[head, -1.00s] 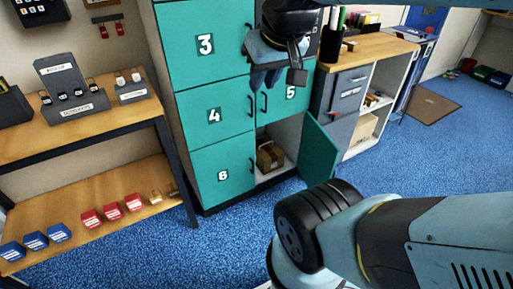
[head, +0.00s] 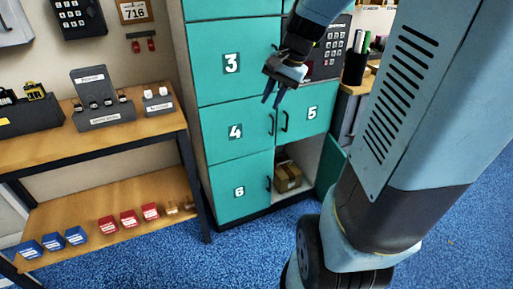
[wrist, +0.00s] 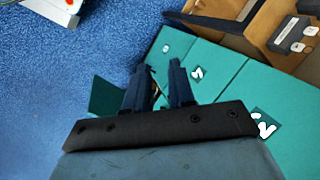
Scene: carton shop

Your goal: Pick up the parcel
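The parcel (head: 287,177) is a small brown box with tape. In the head view it sits on the floor of the open bottom locker compartment (head: 296,194), right of door 6. The compartment's teal door (head: 331,165) stands open to the right, partly hidden behind my arm. My gripper (head: 273,100) is in front of the lockers, above and apart from the parcel, near doors 4 and 5. Its two fingers point down with a gap between them, and nothing shows between them. In the wrist view my gripper (wrist: 158,72) also shows spread fingers; I cannot make out the parcel there.
A wooden two-level bench (head: 110,133) with key trays above and several red and blue bins below stands left of the lockers. A keypad panel (head: 328,50) is right of my gripper. A counter with a pen cup (head: 355,68) stands further right. Blue carpet in front is clear.

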